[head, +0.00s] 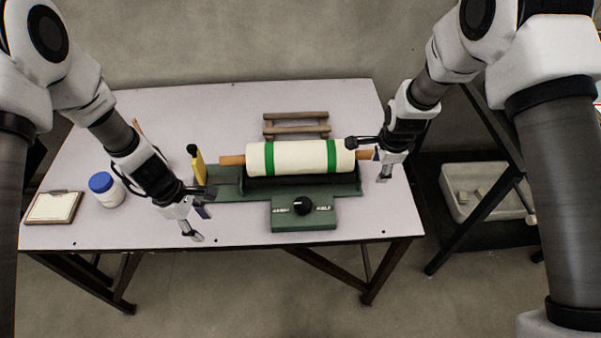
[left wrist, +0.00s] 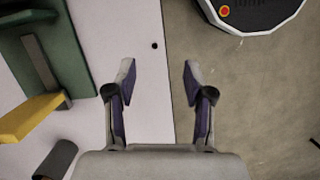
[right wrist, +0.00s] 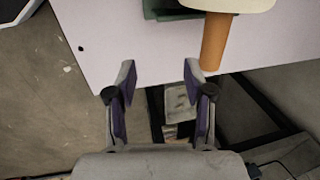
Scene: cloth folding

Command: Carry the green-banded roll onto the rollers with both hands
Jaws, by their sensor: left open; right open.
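The green-banded roll (head: 300,157) is white with two green bands and wooden ends. It lies level across the green roller stand (head: 230,190), over a dark strip; the rollers under it are mostly hidden. My left gripper (head: 199,222) is open and empty at the table's front edge, left of the stand and apart from the roll. My right gripper (head: 381,165) is open beside the roll's right wooden end. In the right wrist view that wooden end (right wrist: 217,40) shows just beyond the right finger, not between the fingers.
An empty wooden rack (head: 296,130) stands behind the roll. A yellow-and-black tool (head: 197,165) stands at the stand's left. A blue-lidded jar (head: 107,190) and a clipboard (head: 54,208) are at left. A control box with a knob (head: 303,212) fronts the stand. A grey bin (head: 480,190) is at right.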

